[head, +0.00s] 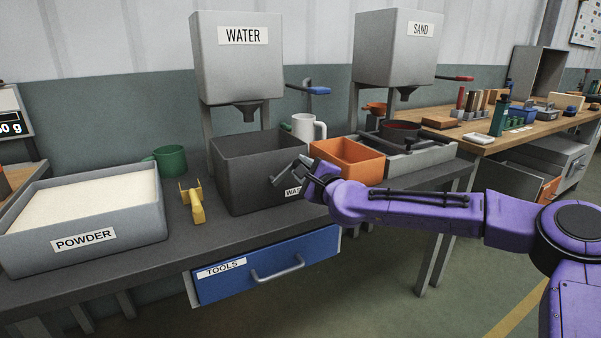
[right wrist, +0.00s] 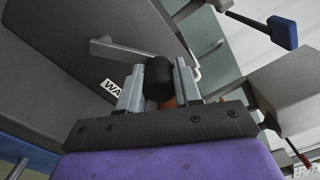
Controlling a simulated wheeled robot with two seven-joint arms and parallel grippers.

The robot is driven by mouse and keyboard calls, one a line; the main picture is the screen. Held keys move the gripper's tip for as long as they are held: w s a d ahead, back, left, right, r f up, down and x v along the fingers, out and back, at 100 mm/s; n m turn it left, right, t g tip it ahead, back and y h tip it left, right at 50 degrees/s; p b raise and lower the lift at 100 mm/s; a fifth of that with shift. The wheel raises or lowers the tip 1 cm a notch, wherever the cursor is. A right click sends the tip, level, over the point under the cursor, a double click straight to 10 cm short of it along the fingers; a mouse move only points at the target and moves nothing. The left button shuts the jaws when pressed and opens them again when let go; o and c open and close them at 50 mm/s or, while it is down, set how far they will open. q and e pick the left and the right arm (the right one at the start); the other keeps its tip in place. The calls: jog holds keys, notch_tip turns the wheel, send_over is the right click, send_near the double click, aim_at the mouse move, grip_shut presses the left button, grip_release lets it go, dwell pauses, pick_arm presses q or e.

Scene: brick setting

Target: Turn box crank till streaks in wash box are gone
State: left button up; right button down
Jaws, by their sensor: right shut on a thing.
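The dark grey wash box (head: 240,172) stands on the bench under the water tank. Its label is partly hidden by my gripper and also shows in the right wrist view (right wrist: 111,90). A grey crank arm (right wrist: 125,50) runs along the box's front to a black knob (right wrist: 158,78). My right gripper (head: 310,172) is at the box's front right side. In the right wrist view its fingers (right wrist: 159,88) are shut on the black crank knob. The inside bottom of the box is hidden, so I cannot see any streaks. My left gripper is not in view.
An orange bin (head: 347,160) stands close on the right of the wash box. A yellow tool (head: 193,203), a green mug (head: 169,160) and the powder tray (head: 120,226) are to the left. A blue tools drawer (head: 267,268) is below. A white mug (head: 304,127) stands behind.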

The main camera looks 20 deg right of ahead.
jog(key=shift+f, duration=0.2)
dwell(0.3)
jog(key=c, duration=0.8)
grip_release()
jog(key=shift+d+r, duration=0.1)
jog(key=shift+s, duration=0.15)
jog(key=s, duration=1)
jog(key=shift+s+d, duration=0.2)
jog(key=shift+d, duration=0.2)
